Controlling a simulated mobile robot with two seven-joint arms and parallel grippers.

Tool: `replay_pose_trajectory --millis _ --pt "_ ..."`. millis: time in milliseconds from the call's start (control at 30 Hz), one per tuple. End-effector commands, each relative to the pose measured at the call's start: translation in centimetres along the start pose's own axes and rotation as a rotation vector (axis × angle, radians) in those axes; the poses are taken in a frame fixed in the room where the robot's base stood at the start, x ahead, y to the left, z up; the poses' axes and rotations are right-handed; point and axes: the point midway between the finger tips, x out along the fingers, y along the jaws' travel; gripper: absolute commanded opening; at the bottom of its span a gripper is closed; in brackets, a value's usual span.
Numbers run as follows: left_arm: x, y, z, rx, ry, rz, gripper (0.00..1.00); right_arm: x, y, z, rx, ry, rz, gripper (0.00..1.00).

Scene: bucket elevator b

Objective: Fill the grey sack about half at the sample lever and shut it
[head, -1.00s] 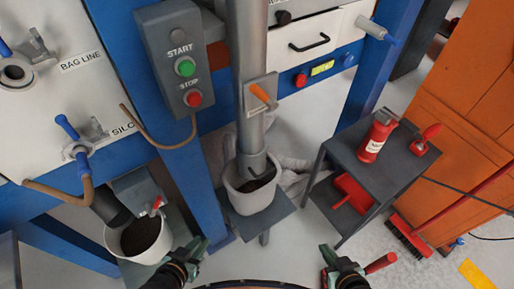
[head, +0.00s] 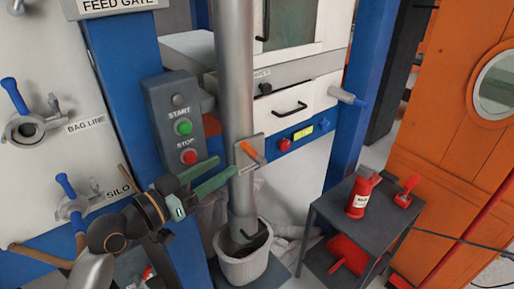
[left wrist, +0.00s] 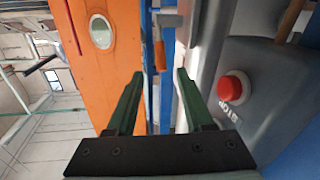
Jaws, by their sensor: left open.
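The sample lever (head: 250,152) has an orange handle on a grey plate on the steel pipe (head: 235,90). My left gripper (head: 228,168) is open and empty, just left of the lever, with its green fingers reaching toward it. In the left wrist view the orange handle (left wrist: 160,56) shows beyond and between the open fingers (left wrist: 157,75). A light grey open-topped container (head: 243,268) stands under the pipe's end with dark material inside; whether it is the grey sack I cannot tell. My right gripper is out of view.
The control box (head: 178,125) with the green start button (head: 183,127) and red stop button (head: 189,157) is close beside my left gripper. The red stop button also shows in the left wrist view (left wrist: 231,88). A grey side table (head: 357,222) holds a red bottle (head: 363,194).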

Motion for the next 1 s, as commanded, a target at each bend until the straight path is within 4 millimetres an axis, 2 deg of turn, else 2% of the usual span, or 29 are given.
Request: replay_pose_trajectory --millis 167,400,600,800,1000 --pt "2.6 0.1 -0.3 -0.004 0.002 0.001 0.52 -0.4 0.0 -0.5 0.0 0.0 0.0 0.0" --pt "7.5 0.1 -0.2 -0.005 0.0 0.001 0.52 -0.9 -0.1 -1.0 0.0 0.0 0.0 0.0" --pt "10.5 0.0 -0.1 -0.003 0.0 -0.002 0.52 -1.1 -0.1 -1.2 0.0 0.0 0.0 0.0" --pt "11.9 0.0 0.0 -0.002 -0.001 -0.002 0.52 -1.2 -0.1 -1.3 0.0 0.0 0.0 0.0" --pt "12.1 0.0 0.1 -0.002 -0.001 -0.002 0.52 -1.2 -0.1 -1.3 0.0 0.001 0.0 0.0"
